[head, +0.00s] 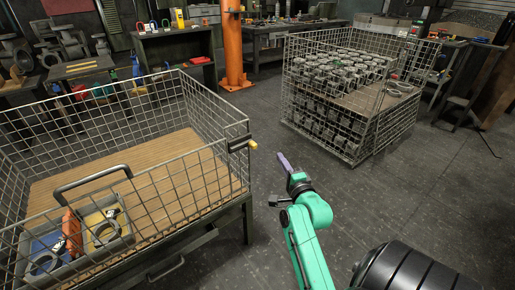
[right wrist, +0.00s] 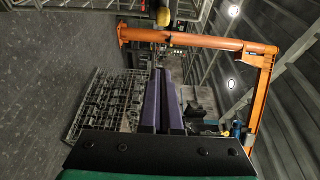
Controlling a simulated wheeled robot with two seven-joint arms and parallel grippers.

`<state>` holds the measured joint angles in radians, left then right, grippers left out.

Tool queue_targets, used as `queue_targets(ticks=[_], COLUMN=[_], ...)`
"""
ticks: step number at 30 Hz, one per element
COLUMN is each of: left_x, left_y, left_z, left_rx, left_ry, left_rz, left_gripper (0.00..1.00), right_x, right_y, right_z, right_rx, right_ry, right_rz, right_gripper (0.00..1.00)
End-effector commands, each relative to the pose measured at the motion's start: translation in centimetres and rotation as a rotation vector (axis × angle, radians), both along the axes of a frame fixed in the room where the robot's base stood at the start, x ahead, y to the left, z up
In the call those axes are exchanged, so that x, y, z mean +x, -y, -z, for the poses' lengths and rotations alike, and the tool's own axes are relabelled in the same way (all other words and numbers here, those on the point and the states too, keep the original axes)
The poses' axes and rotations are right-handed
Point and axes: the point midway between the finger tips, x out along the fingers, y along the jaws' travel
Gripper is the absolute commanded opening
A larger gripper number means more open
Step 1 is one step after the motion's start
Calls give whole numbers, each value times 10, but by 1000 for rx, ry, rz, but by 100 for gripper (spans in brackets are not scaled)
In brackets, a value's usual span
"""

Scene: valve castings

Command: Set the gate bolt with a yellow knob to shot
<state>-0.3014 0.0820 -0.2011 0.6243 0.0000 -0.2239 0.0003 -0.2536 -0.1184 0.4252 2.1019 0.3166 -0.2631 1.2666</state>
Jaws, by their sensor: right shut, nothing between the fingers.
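The gate bolt (head: 238,144) is a dark fitting at the top corner of the near wire cage on the left in the head view. Its yellow knob (head: 253,145) sticks out to the right of the cage corner. The knob also shows at the top of the right wrist view (right wrist: 164,16). I cannot tell the bolt's exact position. My right gripper (head: 281,156), with purple fingers, is shut and empty, a little right of the knob and apart from it. Its fingers also show in the right wrist view (right wrist: 162,72). My left gripper is not in view.
The near wire cage (head: 222,168) has a wooden floor and a grey tray (head: 125,240) with rings and an orange part. A second cage (head: 365,135) holds many castings. An orange post (head: 234,50) stands behind. The floor between the cages is clear.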

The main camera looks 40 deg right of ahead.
Motion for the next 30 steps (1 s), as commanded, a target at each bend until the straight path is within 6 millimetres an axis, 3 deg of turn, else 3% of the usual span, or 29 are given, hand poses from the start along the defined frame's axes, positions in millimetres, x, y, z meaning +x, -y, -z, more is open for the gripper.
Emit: queue_targets(ticks=[5,17,18,22,30], left_x=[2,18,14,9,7], left_y=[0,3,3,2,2], left_z=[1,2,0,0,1], left_rx=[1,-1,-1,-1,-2], left_ry=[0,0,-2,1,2], left_rz=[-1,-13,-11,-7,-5], left_gripper=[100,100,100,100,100], right_x=[17,97,95,94,94], right_y=[6,35,22,3,-6], right_z=[0,0,0,0,1], right_rx=[-3,-2,4,2,-2], right_ry=[1,0,0,-2,-3], right_rz=[-1,-1,-3,-2,-1], right_gripper=[0,0,0,0,0])
